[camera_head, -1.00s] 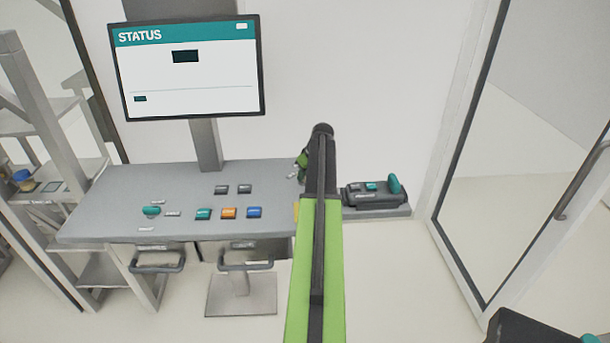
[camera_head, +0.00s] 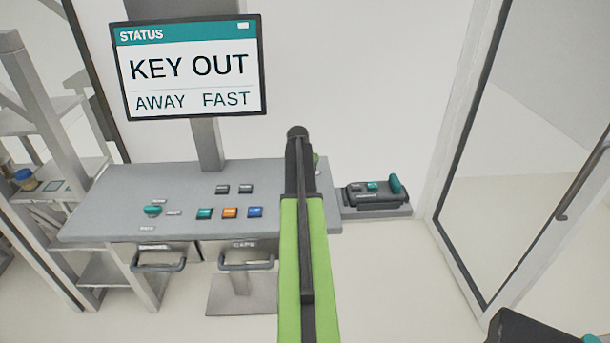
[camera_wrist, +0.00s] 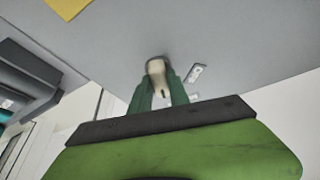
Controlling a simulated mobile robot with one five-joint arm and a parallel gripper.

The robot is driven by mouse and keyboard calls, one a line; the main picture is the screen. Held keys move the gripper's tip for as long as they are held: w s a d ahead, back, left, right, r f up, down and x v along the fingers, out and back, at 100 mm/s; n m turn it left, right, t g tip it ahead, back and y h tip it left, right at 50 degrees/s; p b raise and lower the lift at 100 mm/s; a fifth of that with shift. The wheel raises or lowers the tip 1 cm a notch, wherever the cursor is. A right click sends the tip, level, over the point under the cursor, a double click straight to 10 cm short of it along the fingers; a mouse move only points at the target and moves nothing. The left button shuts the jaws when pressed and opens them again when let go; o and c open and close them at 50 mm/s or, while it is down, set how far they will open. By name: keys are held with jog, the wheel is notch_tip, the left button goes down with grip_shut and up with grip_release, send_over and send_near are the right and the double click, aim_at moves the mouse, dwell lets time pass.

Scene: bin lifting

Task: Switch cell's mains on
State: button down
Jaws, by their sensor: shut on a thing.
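In the wrist view my gripper (camera_wrist: 160,84) has its two green fingers closed around a pale, rounded knob-like piece (camera_wrist: 156,67) at the grey console surface. A small dark mark shows on the piece's near side. I cannot tell whether it is the mains switch. A small light label plate (camera_wrist: 195,73) lies just right of it. In the head view my arm covers this spot, and only a bit of green gripper (camera_head: 317,161) shows. The status screen (camera_head: 190,68) reads KEY OUT, AWAY, FAST.
The console (camera_head: 110,215) carries a teal knob (camera_head: 152,210) and teal, orange and blue buttons (camera_head: 229,212). A dark unit with a teal handle (camera_head: 377,192) stands right of my arm. A glass door (camera_head: 520,180) is further right. A yellow patch (camera_wrist: 68,7) shows in the wrist view.

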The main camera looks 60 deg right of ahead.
jog(key=m+g, duration=0.1)
jog(key=m, duration=0.2)
jog(key=m+g, duration=0.1)
jog(key=m, duration=0.1)
jog(key=shift+w+m, duration=0.2)
jog(key=shift+m, duration=0.2)
jog(key=shift+a, duration=0.1)
dwell(0.3)
jog(key=c, duration=1.2)
grip_release()
jog(key=shift+c, duration=0.2)
jog(key=p+v, duration=1.6)
jog(key=v, duration=0.1)
jog(key=shift+w+r, duration=0.15)
jog(key=shift+w, duration=0.15)
